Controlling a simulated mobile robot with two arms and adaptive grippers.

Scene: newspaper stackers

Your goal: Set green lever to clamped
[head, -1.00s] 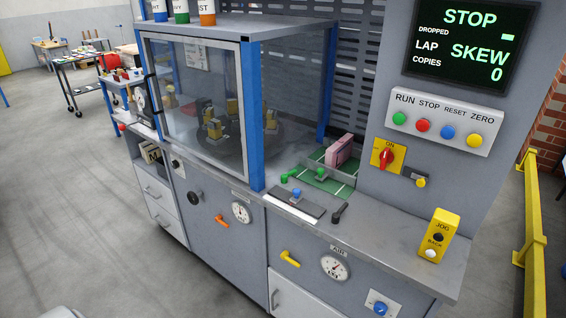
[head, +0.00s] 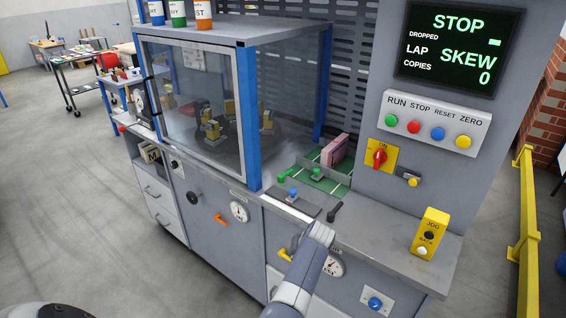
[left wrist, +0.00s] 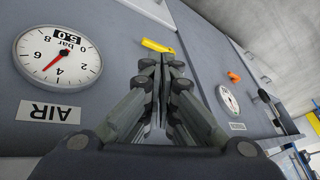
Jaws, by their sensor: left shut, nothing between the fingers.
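In the head view, a small green lever (head: 284,177) sits at the left end of the counter's work area, beside the blue cabinet post. A second green knob (head: 317,173) stands on the green mat, so which one is the task's lever is uncertain. Any clamp markings are too small to read. My left arm rises from the bottom of the head view in front of the counter. In the left wrist view my left gripper (left wrist: 161,65) is shut and empty, pointing toward the yellow handle (left wrist: 157,46) on the front panel. My right gripper is out of view.
A blue knob (head: 293,193) and a black lever (head: 334,211) sit near the green levers. A pink block (head: 334,151) stands behind them. The glazed cabinet (head: 190,100) closes off the left. The AIR gauge (left wrist: 58,55) is close beside my gripper.

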